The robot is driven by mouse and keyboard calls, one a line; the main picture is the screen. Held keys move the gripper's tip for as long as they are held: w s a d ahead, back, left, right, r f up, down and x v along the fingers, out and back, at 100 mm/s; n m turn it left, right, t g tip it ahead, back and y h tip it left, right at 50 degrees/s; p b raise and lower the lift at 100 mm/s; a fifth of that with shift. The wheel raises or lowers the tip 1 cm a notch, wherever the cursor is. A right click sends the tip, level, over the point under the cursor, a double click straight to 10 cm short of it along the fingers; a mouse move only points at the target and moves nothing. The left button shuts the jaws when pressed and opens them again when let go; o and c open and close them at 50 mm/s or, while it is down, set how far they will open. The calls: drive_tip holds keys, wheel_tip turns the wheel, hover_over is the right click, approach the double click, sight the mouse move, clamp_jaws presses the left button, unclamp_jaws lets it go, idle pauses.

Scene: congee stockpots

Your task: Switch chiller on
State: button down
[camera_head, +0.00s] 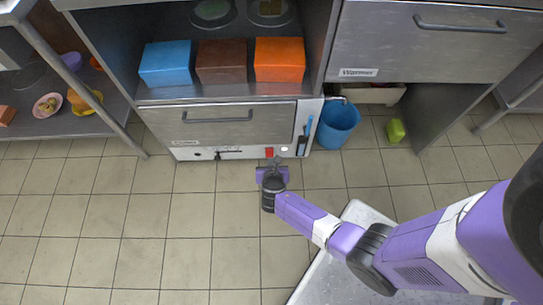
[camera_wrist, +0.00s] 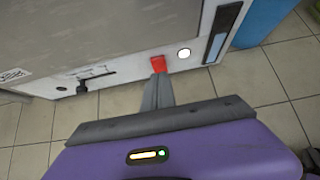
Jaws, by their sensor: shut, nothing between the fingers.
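The chiller (camera_head: 222,126) is a low steel unit with a drawer front, a handle and a white lower panel. On that panel are a red switch (camera_head: 269,152), a round white light or button (camera_head: 284,149) and a dark lever (camera_head: 229,150). In the wrist view the red switch (camera_wrist: 158,63) sits left of the round white light (camera_wrist: 184,53). My gripper (camera_head: 275,162) is shut and empty, low in front of the panel. In the wrist view my fingertips (camera_wrist: 159,76) overlap the switch's lower edge; I cannot tell whether they touch it.
Blue (camera_head: 167,64), brown (camera_head: 221,62) and orange (camera_head: 279,60) boxes stand on the shelf above. A blue bucket (camera_head: 337,125) stands right of the chiller, with a green item (camera_head: 396,130) beyond it. A warmer (camera_head: 420,40) is at upper right. The tiled floor in front is clear.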

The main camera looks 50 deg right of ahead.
drive_tip(key=p+v, duration=0.1)
drive_tip(key=v, duration=0.3)
drive_tip(key=shift+w+d+r+p, duration=0.2)
drive_tip(key=shift+r+p, duration=0.1)
drive_tip(key=shift+p, duration=0.05)
idle(0.3)
